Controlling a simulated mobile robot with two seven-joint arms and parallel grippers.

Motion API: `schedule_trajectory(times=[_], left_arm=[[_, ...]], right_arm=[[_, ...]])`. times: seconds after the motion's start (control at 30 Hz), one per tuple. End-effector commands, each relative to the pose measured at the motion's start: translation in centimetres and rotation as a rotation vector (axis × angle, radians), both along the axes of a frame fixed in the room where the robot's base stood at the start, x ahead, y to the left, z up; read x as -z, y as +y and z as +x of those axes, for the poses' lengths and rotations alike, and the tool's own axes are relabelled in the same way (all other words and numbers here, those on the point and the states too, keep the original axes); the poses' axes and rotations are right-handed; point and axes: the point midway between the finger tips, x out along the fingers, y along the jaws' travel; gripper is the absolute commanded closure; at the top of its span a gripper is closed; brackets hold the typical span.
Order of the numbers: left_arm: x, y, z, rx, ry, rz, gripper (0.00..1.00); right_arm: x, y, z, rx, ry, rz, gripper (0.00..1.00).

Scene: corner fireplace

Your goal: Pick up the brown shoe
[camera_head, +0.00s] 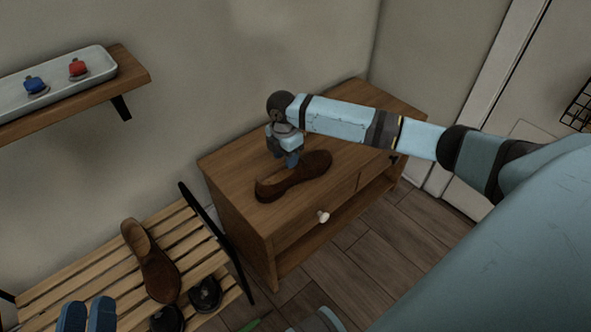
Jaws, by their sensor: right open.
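A brown shoe (293,178) lies on the wooden cabinet top (345,125). A second brown shoe (153,262) lies on the slatted rack at lower left. My right gripper (290,161) points down at the shoe on the cabinet, at its far side, with the arm coming in from the right. Its jaws are open, and its fingers overlap the shoe's upper edge in the picture; I cannot tell whether they touch it. My left gripper does not show.
The slatted rack (190,240) also holds black round-toed shoes (205,295) and a blue pair (87,316). The cabinet has a white knob (323,217). A wall shelf (133,76) bears a white tray (100,61) with a blue and a red item.

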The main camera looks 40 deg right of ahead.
Motion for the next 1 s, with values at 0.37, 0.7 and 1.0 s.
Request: schedule_trajectory(times=[0.37, 0.7, 1.0], left_arm=[[0.1, -0.5, -0.1, 0.025, -0.027, -0.027, 0.61], [3.7, -0.8, 0.2, 0.057, 0.078, 0.025, 0.61], [3.7, -0.8, 0.2, 0.058, 0.086, 0.029, 0.61]], right_arm=[[4.5, 0.0, -0.3, 0.001, 0.000, 0.000, 0.57], [8.7, -0.3, -1.1, 0.001, -0.001, 0.000, 0.57], [8.8, -0.3, -1.1, 0.001, -0.002, 0.000, 0.64]])
